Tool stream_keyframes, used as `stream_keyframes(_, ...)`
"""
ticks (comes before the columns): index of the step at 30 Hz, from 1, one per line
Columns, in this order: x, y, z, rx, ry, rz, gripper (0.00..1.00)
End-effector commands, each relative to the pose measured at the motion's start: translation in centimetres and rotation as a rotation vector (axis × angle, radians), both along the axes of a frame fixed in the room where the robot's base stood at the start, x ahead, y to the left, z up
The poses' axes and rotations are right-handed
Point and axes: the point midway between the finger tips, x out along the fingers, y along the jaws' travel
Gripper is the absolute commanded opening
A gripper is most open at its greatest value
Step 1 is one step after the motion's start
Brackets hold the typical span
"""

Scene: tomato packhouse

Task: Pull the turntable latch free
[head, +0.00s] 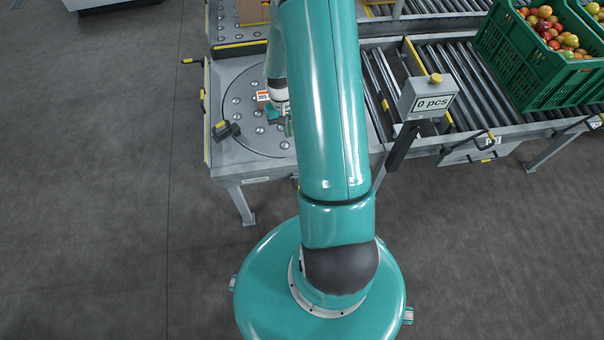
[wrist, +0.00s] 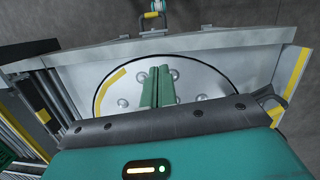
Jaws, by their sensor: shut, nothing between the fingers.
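The turntable (head: 245,112) is a round grey plate with ball studs, set in a metal table. It also shows in the wrist view (wrist: 112,88), with a yellow arc near its rim. A dark piece with a yellow mark (head: 226,130) sits at the turntable's left edge in the head view; it may be the latch, but I cannot be sure. My gripper (head: 288,130) is over the turntable's right part, apart from that piece. Its green fingers (wrist: 156,86) are shut together and empty. My arm hides part of the turntable's right side in the head view.
A display reading "0 pcs" (head: 430,97) stands to the right beside the roller conveyor (head: 460,65). A green crate of tomatoes (head: 520,75) stands on the rollers. A yellow-marked handle (wrist: 153,15) shows beyond the table edge. Open floor lies left.

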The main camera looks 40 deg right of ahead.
Motion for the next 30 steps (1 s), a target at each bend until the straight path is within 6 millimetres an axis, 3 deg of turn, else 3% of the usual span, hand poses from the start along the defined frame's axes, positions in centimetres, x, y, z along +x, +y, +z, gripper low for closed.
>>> stream_keyframes(1, -1.0, -0.5, -2.7, 0.025, 0.025, -0.027, 0.0)
stream_keyframes(3, -2.0, -1.0, -5.6, 0.048, 0.046, -0.053, 0.0)
stream_keyframes(6, -3.2, -1.3, -8.8, 0.076, 0.068, -0.082, 0.0)
stream_keyframes(9, -4.0, -1.4, -10.8, 0.094, 0.079, -0.101, 0.0)
stream_keyframes(23, -4.4, -1.4, -11.8, 0.101, 0.085, -0.109, 0.0)
stream_keyframes(30, -5.2, -0.8, -14.5, 0.104, 0.088, -0.109, 0.0)
